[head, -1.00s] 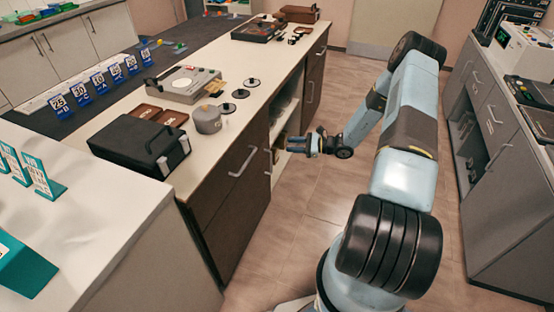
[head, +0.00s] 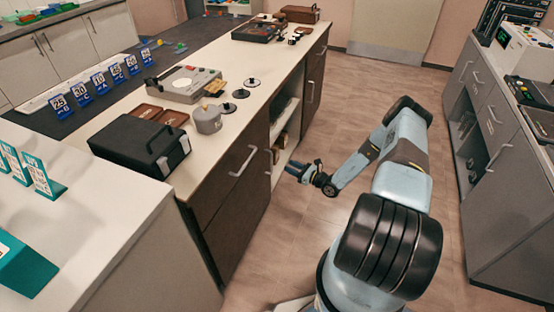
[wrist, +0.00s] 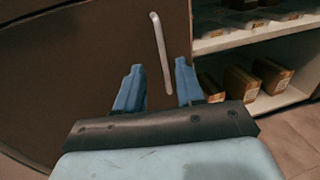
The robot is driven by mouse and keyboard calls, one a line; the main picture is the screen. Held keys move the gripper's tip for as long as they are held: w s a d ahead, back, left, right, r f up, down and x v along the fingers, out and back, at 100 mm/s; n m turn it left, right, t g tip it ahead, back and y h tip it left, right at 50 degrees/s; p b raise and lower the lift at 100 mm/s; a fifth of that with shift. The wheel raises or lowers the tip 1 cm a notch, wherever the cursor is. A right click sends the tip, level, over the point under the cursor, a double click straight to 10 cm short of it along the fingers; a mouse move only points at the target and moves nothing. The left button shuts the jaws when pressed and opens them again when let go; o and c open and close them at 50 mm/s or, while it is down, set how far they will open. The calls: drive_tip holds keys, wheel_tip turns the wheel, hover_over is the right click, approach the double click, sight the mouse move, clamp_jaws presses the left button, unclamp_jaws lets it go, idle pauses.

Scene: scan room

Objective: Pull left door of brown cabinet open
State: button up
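The brown cabinet (head: 236,208) forms the front of the long counter. Its dark door (wrist: 80,60) fills the left of the wrist view and looks closed. An upright silver handle (wrist: 160,50) sits near the door's right edge; it also shows in the head view (head: 269,165). My gripper (head: 294,170) is in front of the cabinet, right of the handle in the head view, with a gap between. In the wrist view, the fingers of my gripper (wrist: 159,72) are open and empty, and the handle appears between them, farther ahead. Nothing is gripped.
An open shelf bay (wrist: 255,45) with several brown boxes (wrist: 270,75) lies right of the door. A drawer with a silver handle (head: 243,160) is to the left. A grey cabinet (head: 500,195) stands across the aisle. The tiled floor (head: 365,95) between them is clear.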

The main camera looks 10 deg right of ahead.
drive_tip(key=x, duration=1)
drive_tip(key=shift+w, duration=0.1)
drive_tip(key=shift+c, duration=0.4)
clamp_jaws()
drive_tip(key=shift+a, duration=0.1)
